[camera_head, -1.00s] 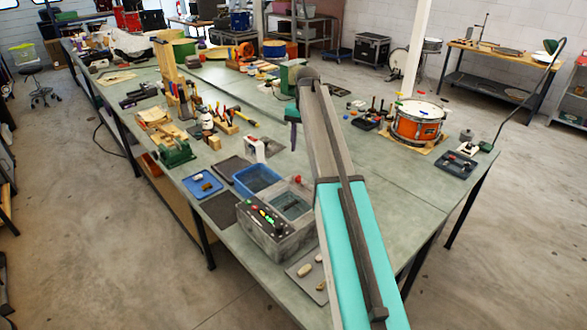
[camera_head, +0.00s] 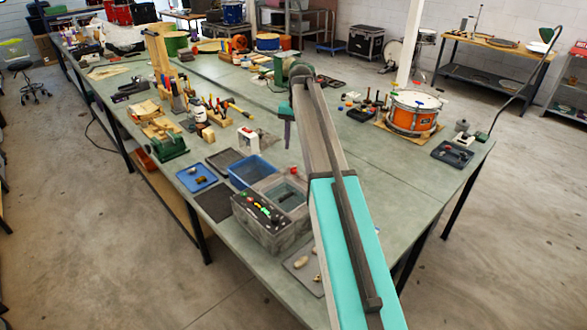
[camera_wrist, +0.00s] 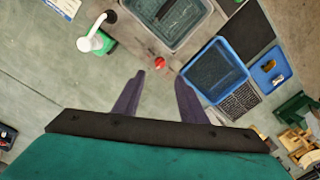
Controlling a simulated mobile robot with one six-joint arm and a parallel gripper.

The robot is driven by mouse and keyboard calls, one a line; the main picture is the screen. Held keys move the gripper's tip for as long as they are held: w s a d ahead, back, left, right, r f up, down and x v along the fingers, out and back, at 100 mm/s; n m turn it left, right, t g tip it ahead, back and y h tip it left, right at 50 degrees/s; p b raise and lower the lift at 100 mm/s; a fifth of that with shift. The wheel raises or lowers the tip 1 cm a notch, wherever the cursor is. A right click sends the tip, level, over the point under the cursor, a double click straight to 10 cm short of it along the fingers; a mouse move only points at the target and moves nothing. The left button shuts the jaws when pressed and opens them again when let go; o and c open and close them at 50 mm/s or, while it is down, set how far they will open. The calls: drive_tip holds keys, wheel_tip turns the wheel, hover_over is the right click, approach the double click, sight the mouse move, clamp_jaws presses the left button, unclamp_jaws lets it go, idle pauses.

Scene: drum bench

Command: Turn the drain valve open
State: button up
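The grey tank unit (camera_head: 262,232), with a control panel and an open basin, stands at the near end of the bench. A small red knob (camera_head: 293,170), likely the drain valve, is at the tank's far side. In the wrist view the red knob (camera_wrist: 159,63) sits just outside the tank rim (camera_wrist: 150,32). My gripper (camera_wrist: 160,78) is open and empty, its two dark fingers apart. The knob appears just beyond the fingertips, between their lines; the height gap cannot be told. In the head view my gripper (camera_head: 287,132) hangs above the bench beyond the tank.
A blue bin (camera_head: 250,170) stands beside the tank. A white bottle with a green part (camera_wrist: 97,38) stands on the other side of the knob. A blue tray (camera_head: 197,178) and a dark mat lie left.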

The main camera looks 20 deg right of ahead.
sight(294, 167)
drive_tip(key=f+b, duration=0.1)
drive_tip(key=f, duration=0.2)
drive_tip(key=f+b, duration=0.2)
drive_tip(key=f, duration=0.2)
drive_tip(key=f+b, duration=0.1)
drive_tip(key=f, duration=0.2)
drive_tip(key=shift+w+a+f+b, duration=0.15)
drive_tip(key=shift+w+a+b, duration=0.1)
drive_tip(key=shift+b, duration=0.15)
clamp_jaws()
